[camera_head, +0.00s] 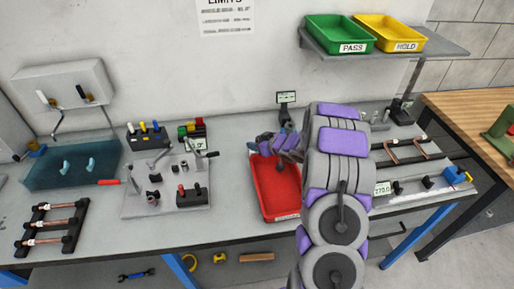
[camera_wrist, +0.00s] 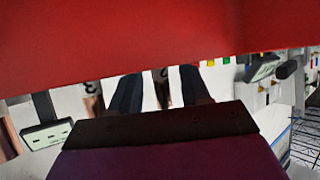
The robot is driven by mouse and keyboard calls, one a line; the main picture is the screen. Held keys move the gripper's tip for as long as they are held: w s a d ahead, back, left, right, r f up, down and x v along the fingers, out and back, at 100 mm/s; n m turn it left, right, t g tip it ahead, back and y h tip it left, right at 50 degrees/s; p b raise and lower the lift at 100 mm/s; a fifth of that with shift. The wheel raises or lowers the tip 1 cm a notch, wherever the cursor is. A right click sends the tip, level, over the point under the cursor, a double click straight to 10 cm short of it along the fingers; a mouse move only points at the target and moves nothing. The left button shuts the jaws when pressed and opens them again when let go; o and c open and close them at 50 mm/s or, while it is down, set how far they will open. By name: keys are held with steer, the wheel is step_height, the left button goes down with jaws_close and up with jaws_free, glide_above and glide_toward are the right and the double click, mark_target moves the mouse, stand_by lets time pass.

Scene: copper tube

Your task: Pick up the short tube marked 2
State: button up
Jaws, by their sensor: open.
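My gripper (camera_head: 272,146) is low over the back end of the red tray in the head view. In the wrist view its two dark fingers (camera_wrist: 158,84) are apart. Between them is a short copper-coloured piece (camera_wrist: 163,92) with a pale label bearing a dark digit that looks like a 2. It lies in the gap, and I cannot tell whether either finger touches it. A second labelled copper piece (camera_wrist: 93,100) is left of the fingers; its digit is unclear. In the head view my gripper and arm hide these pieces.
The red tray (camera_head: 276,192) lies below my arm; a broad red surface (camera_wrist: 150,35) fills the wrist view's top. A rack of copper tubes (camera_head: 50,229) is at left, another (camera_head: 408,147) at right. A small display (camera_head: 286,97) stands behind my gripper. Green (camera_head: 341,45) and yellow bins are shelved.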

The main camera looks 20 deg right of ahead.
steer(key=shift+c, duration=0.3)
jaws_close()
